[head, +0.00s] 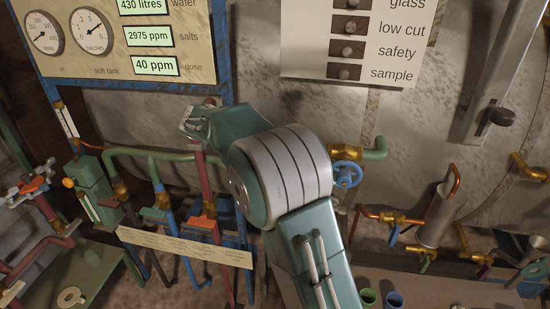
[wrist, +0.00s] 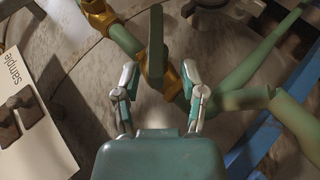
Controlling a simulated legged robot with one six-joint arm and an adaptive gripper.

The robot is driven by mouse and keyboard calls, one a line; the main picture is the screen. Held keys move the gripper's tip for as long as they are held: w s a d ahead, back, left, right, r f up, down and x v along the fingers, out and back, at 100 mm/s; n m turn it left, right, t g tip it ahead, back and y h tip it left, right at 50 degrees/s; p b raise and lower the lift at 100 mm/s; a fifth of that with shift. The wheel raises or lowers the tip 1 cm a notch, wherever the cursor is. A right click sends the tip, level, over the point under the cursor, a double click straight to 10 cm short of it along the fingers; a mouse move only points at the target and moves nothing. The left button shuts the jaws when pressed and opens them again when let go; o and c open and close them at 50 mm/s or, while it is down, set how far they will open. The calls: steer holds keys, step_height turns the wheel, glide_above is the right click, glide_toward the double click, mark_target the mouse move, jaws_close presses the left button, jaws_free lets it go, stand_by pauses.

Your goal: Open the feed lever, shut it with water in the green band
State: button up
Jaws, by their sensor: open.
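My gripper (wrist: 160,72) is open in the wrist view, one finger on each side of a green lever handle (wrist: 155,42) on a brass valve body (wrist: 172,82). I see no finger touching the handle, and no label names it as the feed lever. In the head view my gripper (head: 195,122) is in front of the tank at the left of my arm, which hides that valve. A water readout (head: 142,6) shows 430 litres. A metal-framed gauge (head: 497,70) is at upper right; I cannot make out a green band on it.
A green pipe (head: 170,153) runs behind my gripper. Orange-handled (head: 203,224) and other small valves are below it, with a paper strip (head: 185,246). A blue handwheel (head: 347,174) is right of my arm. A label board (head: 350,50) hangs on the tank.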

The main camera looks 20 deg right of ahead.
steer(key=v, duration=0.8)
steer(key=shift+f, duration=0.2)
stand_by(7.0)
